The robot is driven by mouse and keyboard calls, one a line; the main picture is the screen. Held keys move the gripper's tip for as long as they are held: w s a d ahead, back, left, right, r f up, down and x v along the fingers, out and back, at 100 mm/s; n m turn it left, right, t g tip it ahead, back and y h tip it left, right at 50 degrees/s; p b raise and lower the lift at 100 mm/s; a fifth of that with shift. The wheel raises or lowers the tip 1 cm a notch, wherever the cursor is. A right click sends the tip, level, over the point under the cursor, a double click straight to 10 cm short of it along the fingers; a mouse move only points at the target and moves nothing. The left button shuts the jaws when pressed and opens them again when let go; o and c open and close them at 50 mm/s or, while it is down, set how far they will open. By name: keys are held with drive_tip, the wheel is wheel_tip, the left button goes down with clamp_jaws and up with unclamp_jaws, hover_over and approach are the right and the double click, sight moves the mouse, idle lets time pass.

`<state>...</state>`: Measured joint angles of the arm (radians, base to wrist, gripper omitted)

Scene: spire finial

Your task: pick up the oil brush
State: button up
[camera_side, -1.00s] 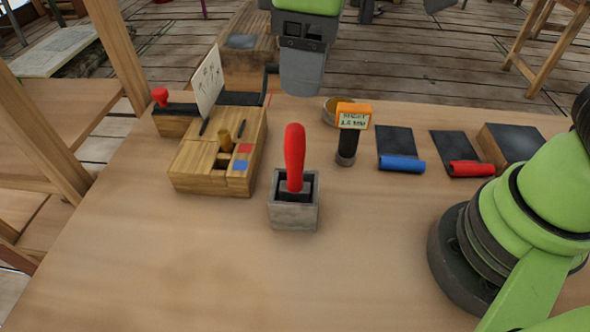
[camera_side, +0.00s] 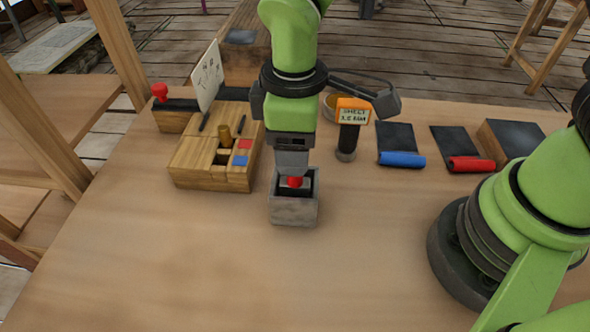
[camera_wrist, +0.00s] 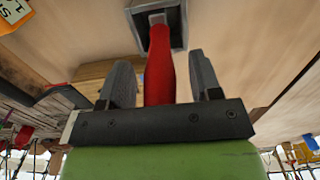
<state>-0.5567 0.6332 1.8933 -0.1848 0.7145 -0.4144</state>
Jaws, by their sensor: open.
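The oil brush (camera_side: 295,182) stands in a grey square holder (camera_side: 294,211) on the table, and only the lower part of its red handle shows in the side view. My gripper (camera_side: 293,172) is directly above the holder, pointing down, and hides the handle's upper part. In the wrist view the red handle (camera_wrist: 160,70) runs between the two open fingers of my gripper (camera_wrist: 161,75), with a gap on either side. The brush end sits inside the holder (camera_wrist: 158,22).
A wooden block with red and blue squares (camera_side: 215,160) stands just left of the holder. An orange-topped tool (camera_side: 351,115) stands to the right. Blue (camera_side: 401,161) and red (camera_side: 471,164) rolls lie farther right. The front of the table is clear.

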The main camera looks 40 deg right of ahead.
drive_tip(key=c, duration=1)
